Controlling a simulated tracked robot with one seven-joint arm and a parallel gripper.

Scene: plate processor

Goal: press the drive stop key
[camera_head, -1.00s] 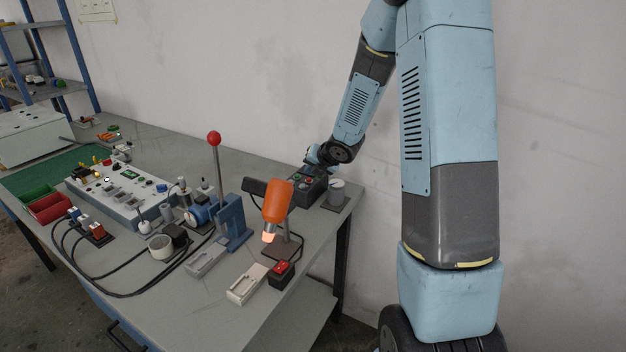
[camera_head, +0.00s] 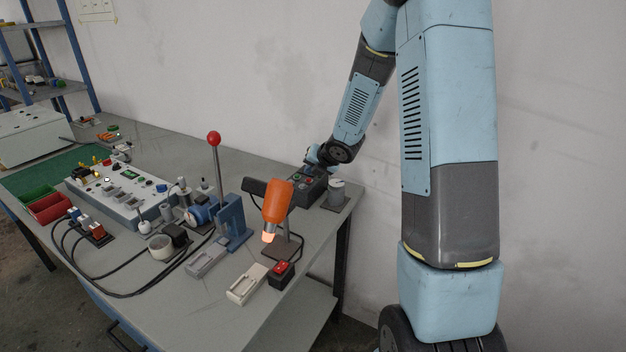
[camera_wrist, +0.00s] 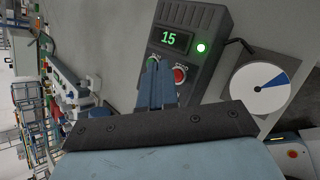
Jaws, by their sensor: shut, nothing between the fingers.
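A dark grey control box (camera_wrist: 188,45) is at the top middle of the wrist view, with a green display reading 15 and a lit green lamp (camera_wrist: 201,48). A red key (camera_wrist: 180,74), its small lettering unreadable, sits below the display; I take it as the drive stop key. A green key (camera_wrist: 153,61) beside it is partly hidden by my fingers. My gripper (camera_wrist: 153,70) is shut and empty, its blue tips over the green key's side, left of the red key. Contact cannot be told. In the head view the box (camera_head: 311,192) stands at the table's far right.
A turntable with a white disc and blue wedge (camera_wrist: 262,90) stands right beside the box; it also shows in the head view (camera_head: 337,188). An orange lamp (camera_head: 277,200) and a red-knobbed lever press (camera_head: 232,220) stand nearby. The wall is close behind.

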